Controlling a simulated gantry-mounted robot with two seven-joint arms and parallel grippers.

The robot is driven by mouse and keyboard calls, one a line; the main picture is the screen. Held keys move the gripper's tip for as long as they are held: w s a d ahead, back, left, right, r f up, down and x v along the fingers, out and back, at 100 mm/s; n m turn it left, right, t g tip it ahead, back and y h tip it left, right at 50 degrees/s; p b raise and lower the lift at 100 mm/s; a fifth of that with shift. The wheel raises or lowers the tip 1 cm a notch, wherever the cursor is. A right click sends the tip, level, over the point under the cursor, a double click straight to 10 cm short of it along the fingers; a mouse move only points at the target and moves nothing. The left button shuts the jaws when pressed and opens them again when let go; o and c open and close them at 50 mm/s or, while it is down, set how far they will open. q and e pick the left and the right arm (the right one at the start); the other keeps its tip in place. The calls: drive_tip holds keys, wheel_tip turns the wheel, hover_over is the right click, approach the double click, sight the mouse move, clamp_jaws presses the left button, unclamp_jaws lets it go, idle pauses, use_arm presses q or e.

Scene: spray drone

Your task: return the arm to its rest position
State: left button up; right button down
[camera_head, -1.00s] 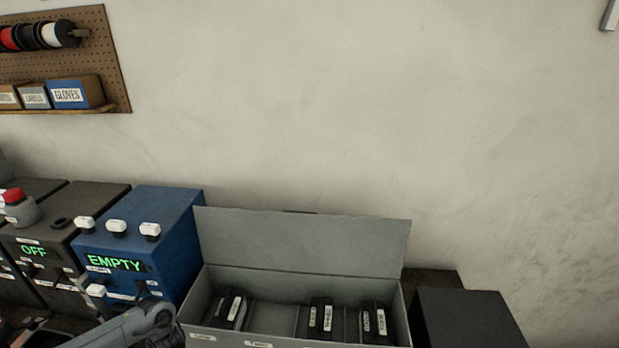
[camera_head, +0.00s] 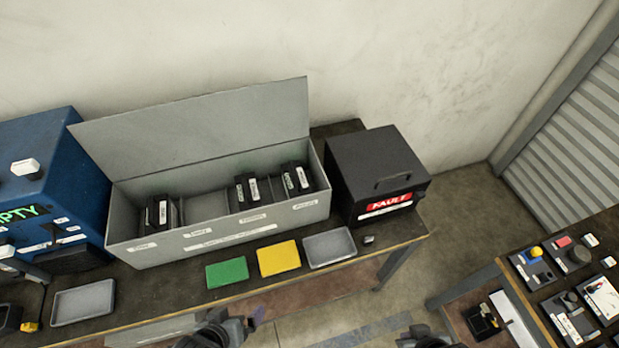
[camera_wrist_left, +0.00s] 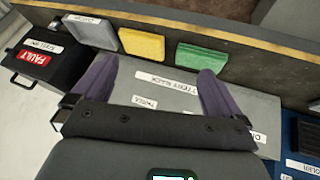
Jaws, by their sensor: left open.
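My left gripper (camera_head: 240,326) shows at the bottom edge of the head view, in front of the table, with a purple fingertip visible. In the left wrist view its two purple fingers (camera_wrist_left: 156,66) are spread apart with nothing held between them. The grey open-lidded case (camera_head: 225,230) shows beyond the fingers in the wrist view (camera_wrist_left: 160,95). Only a dark piece of my right gripper (camera_head: 425,338) shows at the bottom edge of the head view, and its fingers are hidden.
Green (camera_head: 227,272), yellow (camera_head: 278,258) and grey (camera_head: 330,247) trays lie along the table front. A black FAULT box (camera_head: 378,175) stands right of the case, a blue EMPTY unit (camera_head: 45,180) left. A second table (camera_head: 520,300) stands at right, with floor between.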

use_arm(q)
drive_tip(key=s+a+r+m+g+y, duration=0.1)
drive_tip(key=s+a+m+g+y, duration=0.15)
drive_tip(key=s+a, duration=0.2)
wheel_tip(320, 180, up, 19)
drive_tip(key=m+p, duration=0.1)
drive_tip(key=p, duration=1.8)
drive_tip(key=shift+w+h, duration=0.25)
drive_tip(key=shift+h, duration=0.2)
drive_tip(key=shift+m, duration=0.25)
